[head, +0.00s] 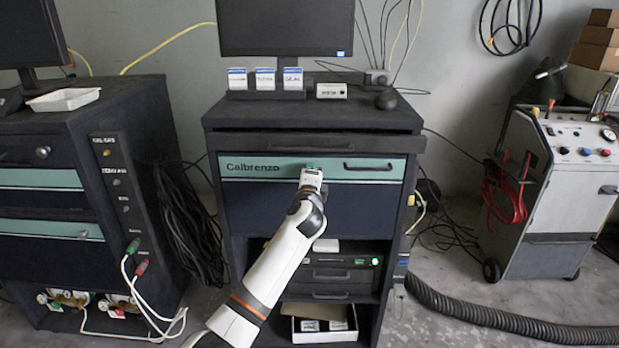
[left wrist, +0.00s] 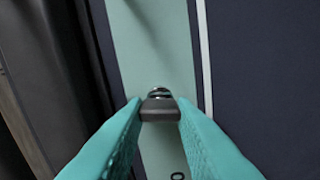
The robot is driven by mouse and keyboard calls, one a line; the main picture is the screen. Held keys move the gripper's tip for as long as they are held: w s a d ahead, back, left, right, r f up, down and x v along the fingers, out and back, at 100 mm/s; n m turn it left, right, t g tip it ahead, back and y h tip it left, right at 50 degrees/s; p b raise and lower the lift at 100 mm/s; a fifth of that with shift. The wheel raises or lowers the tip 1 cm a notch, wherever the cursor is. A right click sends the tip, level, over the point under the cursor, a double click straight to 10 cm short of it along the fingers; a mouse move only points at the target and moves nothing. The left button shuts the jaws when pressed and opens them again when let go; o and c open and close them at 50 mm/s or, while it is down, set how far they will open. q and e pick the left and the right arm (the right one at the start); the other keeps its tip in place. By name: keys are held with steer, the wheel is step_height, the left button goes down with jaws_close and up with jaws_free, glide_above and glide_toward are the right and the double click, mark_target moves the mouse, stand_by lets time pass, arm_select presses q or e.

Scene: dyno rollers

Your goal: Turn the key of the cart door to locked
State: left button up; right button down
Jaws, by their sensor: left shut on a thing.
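The cart door is the teal panel (head: 245,167) with the word "Calbrenzo" on the dark middle cart; the panel also fills the middle of the left wrist view (left wrist: 160,50). The key (left wrist: 160,108) has a dark grip and stands in a round metal lock (left wrist: 160,91) on this panel. My left gripper (head: 312,172) reaches the panel right of the lettering. In the left wrist view its teal fingers (left wrist: 160,112) are shut on the key's grip, one on each side. In the head view the gripper hides the key. My right gripper is not in view.
A dark handle (head: 368,168) sits on the panel, right of my gripper. A monitor (head: 286,28) and small boxes (head: 265,79) stand on the cart top. A second cabinet (head: 60,160) is at left, a wheeled machine (head: 550,180) at right.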

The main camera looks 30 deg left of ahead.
arm_select(q)
steer(key=shift+f+n, duration=0.1)
steer(key=shift+n, duration=0.8)
steer(key=o, duration=1)
steer(key=v, duration=1.2)
steer(key=shift+b, duration=0.35)
steer(key=shift+f, duration=0.15)
